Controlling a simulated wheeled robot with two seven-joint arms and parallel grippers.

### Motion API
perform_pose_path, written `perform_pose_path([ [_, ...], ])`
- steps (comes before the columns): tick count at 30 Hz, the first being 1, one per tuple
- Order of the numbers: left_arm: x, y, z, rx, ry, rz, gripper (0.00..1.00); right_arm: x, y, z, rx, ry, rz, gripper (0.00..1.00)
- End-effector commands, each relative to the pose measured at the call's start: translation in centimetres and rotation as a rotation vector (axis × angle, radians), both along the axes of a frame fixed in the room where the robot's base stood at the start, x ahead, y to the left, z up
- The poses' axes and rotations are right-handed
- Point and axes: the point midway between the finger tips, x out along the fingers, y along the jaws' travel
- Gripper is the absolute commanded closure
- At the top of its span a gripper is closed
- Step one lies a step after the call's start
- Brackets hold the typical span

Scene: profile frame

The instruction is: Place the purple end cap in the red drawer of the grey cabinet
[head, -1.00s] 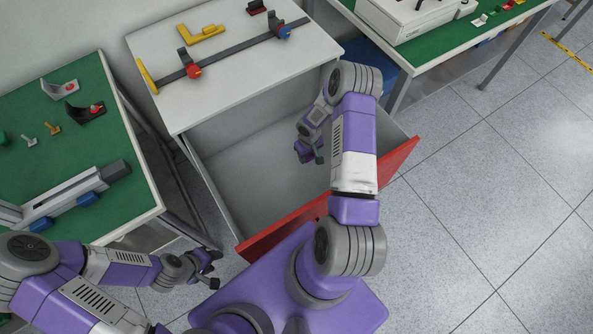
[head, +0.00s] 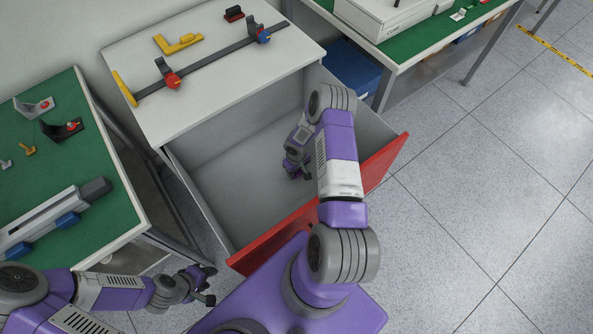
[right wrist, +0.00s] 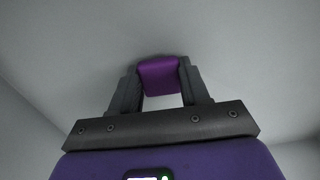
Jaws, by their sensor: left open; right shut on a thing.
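The red drawer (head: 262,250) of the grey cabinet (head: 215,85) is pulled open, with a bare grey inside. My right gripper (head: 298,174) is inside the drawer space, pointing down, and is shut on the purple end cap (right wrist: 159,76). The cap sits between the fingertips in the right wrist view, with the drawer's grey surfaces around it. I cannot tell whether the cap touches the drawer floor. In the head view the cap is hard to tell from my purple gripper. My left gripper (head: 208,284) is open and empty, outside the drawer at its front left.
A green-topped bench (head: 100,150) stands at left, another (head: 440,35) at back right. The floor at right is clear.

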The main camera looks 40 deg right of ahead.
Motion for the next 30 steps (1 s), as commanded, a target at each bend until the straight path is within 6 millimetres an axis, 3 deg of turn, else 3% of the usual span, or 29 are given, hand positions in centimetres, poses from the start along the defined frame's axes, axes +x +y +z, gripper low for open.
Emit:
perform_pose_path([
  [1,0.0,0.0,-0.3,0.0,0.0,0.0,0.57,0.0,0.0,-0.3,0.0,0.0,0.001,0.83],
  [2,0.0,0.0,-0.2,0.0,0.0,0.0,0.57,0.0,0.0,-0.2,0.0,0.0,0.0,0.5],
  [6,0.0,0.0,-0.2,0.0,0.0,0.0,0.57,0.0,0.0,-0.1,0.0,0.0,0.0,0.29],
  [18,0.0,0.0,0.5,0.0,0.0,0.0,0.57,0.0,0.0,0.5,0.0,0.001,-0.001,0.29],
  [30,0.0,0.0,3.1,0.0,0.0,0.0,0.57,0.0,0.0,8.9,-0.001,-0.001,0.001,0.29],
])
